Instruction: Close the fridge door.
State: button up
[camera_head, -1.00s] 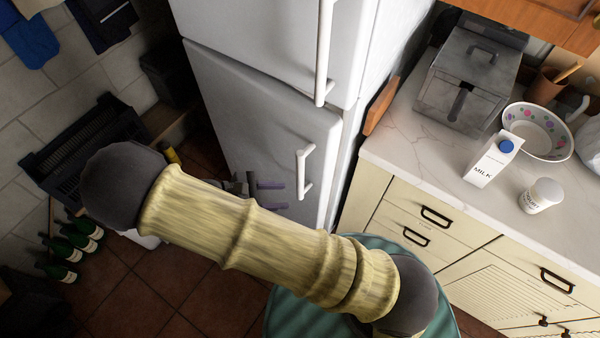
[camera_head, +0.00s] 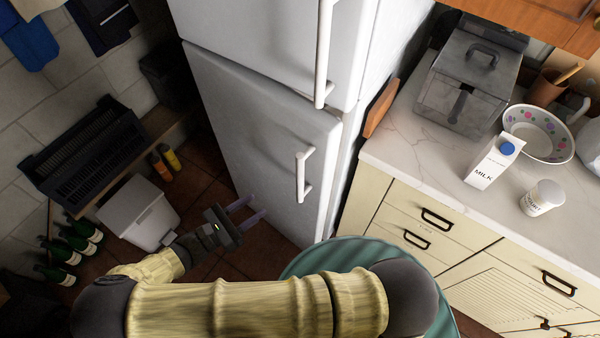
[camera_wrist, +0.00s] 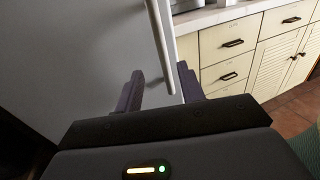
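The white fridge has an upper door (camera_head: 265,45) and a lower door (camera_head: 262,125). The lower door has a vertical white handle (camera_head: 303,173) near its right edge. Both doors look about in line; I cannot tell whether either is fully shut. My gripper (camera_head: 254,207) is low in front of the lower door, left of and below its handle. Its fingers point toward the door; contact cannot be told. In the wrist view, my gripper (camera_wrist: 161,76) has its fingers apart with nothing between them. A white fridge handle (camera_wrist: 162,45) shows beyond the gap.
Right of the fridge stands a counter (camera_head: 410,160) with a fryer (camera_head: 465,85), milk carton (camera_head: 495,160), jar (camera_head: 541,197) and bowl (camera_head: 550,140). At left are a dark crate (camera_head: 75,155), a white bin (camera_head: 138,212) and green bottles (camera_head: 80,238). Some tiled floor (camera_head: 265,262) is clear.

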aim_at(297, 177)
jog(key=p+x, duration=0.4)
jog(key=x, duration=1.2)
jog(key=shift+s, duration=0.1)
grip_shut()
